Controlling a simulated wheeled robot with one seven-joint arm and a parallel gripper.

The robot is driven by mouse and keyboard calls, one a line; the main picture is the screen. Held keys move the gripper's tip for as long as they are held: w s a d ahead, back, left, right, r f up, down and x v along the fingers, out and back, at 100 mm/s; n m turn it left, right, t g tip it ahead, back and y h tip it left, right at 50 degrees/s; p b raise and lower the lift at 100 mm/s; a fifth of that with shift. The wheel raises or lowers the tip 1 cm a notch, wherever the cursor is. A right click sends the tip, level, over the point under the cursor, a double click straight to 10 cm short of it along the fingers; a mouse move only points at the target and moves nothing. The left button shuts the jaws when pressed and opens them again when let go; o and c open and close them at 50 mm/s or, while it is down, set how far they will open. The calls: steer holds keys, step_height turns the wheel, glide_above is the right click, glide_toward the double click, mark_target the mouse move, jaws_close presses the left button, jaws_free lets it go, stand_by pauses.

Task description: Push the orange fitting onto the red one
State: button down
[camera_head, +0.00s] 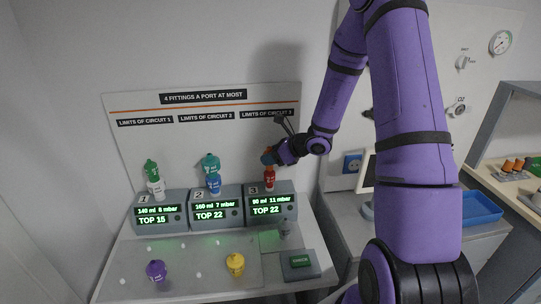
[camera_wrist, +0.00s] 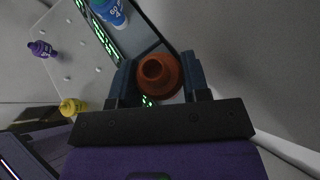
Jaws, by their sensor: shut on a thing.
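My gripper (camera_head: 268,158) is shut on the orange fitting (camera_wrist: 158,76), which sits between the two fingers in the wrist view. In the head view only a little of the orange fitting shows behind the fingers. The red fitting (camera_head: 270,181) stands upright on the port of unit 3, right below my gripper. Whether the orange fitting touches the red one I cannot tell. The red fitting is hidden in the wrist view.
Unit 2 (camera_head: 217,211) bears a blue fitting (camera_head: 214,184) with a teal one on top. Unit 1 (camera_head: 160,213) bears a white fitting with green above. A purple fitting (camera_head: 156,270) and a yellow one (camera_head: 235,264) stand on the front tray.

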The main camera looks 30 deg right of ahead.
steer(key=shift+f, duration=0.45)
stand_by(0.7)
steer(key=c, duration=0.5)
jaws_free()
steer(key=v, duration=1.1)
steer(key=s+a+r+n+g, duration=0.6)
steer(key=s+a+r+n, duration=0.4)
steer(key=a+r+n, duration=0.45)
steer(key=s+r+n+h, duration=0.2)
steer(key=s+n, duration=0.2)
steer(key=s, duration=0.1)
steer(key=s+r+n+t+h, duration=0.1)
steer(key=s+r+n+h, duration=0.1)
steer(key=s+n, duration=0.3)
steer(key=s+r+n+h, duration=0.3)
steer(key=s+r+n, duration=0.1)
steer(key=s+n, duration=0.1)
steer(key=shift+s+r+t, duration=0.2)
steer(key=shift+s+t, duration=0.2)
